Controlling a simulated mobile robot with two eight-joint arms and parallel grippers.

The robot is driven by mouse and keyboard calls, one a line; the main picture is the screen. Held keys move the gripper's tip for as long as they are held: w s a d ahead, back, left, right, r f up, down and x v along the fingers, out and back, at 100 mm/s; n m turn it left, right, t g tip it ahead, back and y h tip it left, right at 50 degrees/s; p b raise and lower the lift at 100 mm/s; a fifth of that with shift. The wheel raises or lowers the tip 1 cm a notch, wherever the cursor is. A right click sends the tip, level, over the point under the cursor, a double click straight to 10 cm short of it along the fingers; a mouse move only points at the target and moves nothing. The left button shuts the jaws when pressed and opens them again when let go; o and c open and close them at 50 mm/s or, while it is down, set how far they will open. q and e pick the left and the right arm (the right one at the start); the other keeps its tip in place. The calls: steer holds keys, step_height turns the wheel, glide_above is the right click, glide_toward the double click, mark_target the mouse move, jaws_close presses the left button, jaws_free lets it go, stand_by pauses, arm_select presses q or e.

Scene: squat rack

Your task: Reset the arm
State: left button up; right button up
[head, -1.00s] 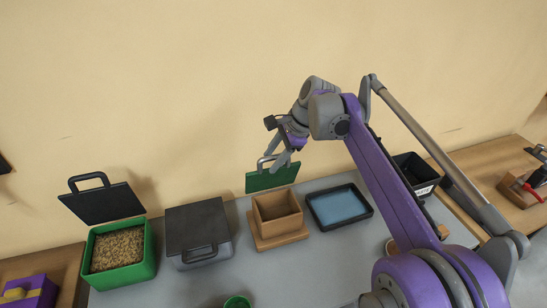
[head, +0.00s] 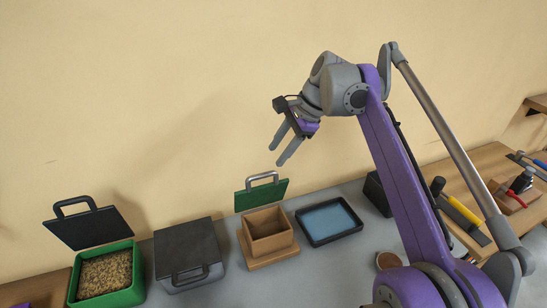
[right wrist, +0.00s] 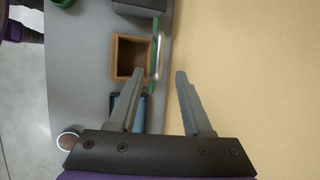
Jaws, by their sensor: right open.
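My right arm (head: 395,160), purple and grey, rises from the lower right of the head view and bends left at its top. My right gripper (head: 281,150) hangs in the air near the wall, above the brown open box and the green lid. Its two grey fingers are apart with nothing between them. In the right wrist view the same open fingers (right wrist: 158,88) show above the bench, with the wall at the right. A purple part at the left edge of the right wrist view may be mine. My left gripper is not in view.
On the grey bench stand a green grain box (head: 105,276) with a raised black lid (head: 88,228), a dark lidded box (head: 188,255), a brown box (head: 268,232) with a green lid (head: 262,195) behind, and a blue-bottomed tray (head: 329,221). Tools (head: 460,212) lie at right.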

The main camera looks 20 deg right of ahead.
steer(key=shift+s, duration=0.1)
stand_by(0.4)
steer(key=s+a+f+n+t+h, duration=0.3)
steer(key=s+f+n, duration=1.4)
steer(key=s+f, duration=0.7)
steer(key=shift+s+a+f+h, duration=0.2)
steer(key=shift+f+h, duration=0.2)
steer(key=shift+h, duration=0.4)
steer(key=shift+s, duration=0.1)
